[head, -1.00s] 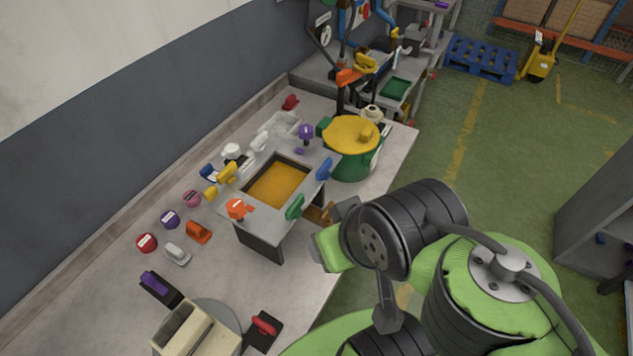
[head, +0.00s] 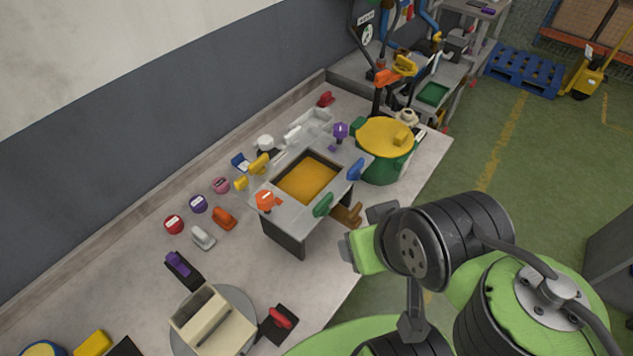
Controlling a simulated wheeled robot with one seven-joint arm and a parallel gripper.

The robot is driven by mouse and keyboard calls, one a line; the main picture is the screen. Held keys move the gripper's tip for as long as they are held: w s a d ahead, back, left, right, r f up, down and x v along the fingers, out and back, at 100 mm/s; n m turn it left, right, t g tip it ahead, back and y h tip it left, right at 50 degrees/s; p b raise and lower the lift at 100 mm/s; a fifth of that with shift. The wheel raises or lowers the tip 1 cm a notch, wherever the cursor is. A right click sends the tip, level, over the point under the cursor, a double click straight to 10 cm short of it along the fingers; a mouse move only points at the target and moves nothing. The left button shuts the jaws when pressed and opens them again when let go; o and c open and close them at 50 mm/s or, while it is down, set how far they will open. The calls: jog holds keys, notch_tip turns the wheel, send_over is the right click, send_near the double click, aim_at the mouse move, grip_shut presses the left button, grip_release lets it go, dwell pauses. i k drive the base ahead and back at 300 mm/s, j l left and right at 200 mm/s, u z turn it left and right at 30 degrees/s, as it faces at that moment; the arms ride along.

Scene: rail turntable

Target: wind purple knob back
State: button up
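Several purple parts show in the head view. A purple knob (head: 340,131) stands upright at the back corner of a grey box-like fixture (head: 283,222) with an orange-yellow recessed top. A round purple knob (head: 198,204) with a white label sits near the wall, between a red and a pink one. A purple handle (head: 178,264) lies on a dark base at the lower left. I cannot tell which one the task names. My gripper (head: 372,222) is at the right of the fixture, beside a brown handle and apart from every purple part. Its fingers are mostly hidden by my wrist.
A green pot with a yellow lid (head: 385,140) stands behind the fixture. A cream box (head: 213,320) sits on a grey disc (head: 245,295) at the front, beside a red handle (head: 281,317). Green floor lies open to the right of the bench (head: 310,299).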

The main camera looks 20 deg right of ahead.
aim_at(340, 129)
jog(key=i+l+u, duration=0.15)
jog(key=l+u, duration=0.15)
jog(key=u, duration=0.15)
jog(key=i+l+u, duration=0.1)
jog(key=l+u, duration=0.25)
jog(key=u, duration=0.15)
jog(key=l+u, duration=0.9)
jog(key=k+l+u, duration=0.1)
jog(key=l+u, duration=0.15)
jog(key=u, duration=0.25)
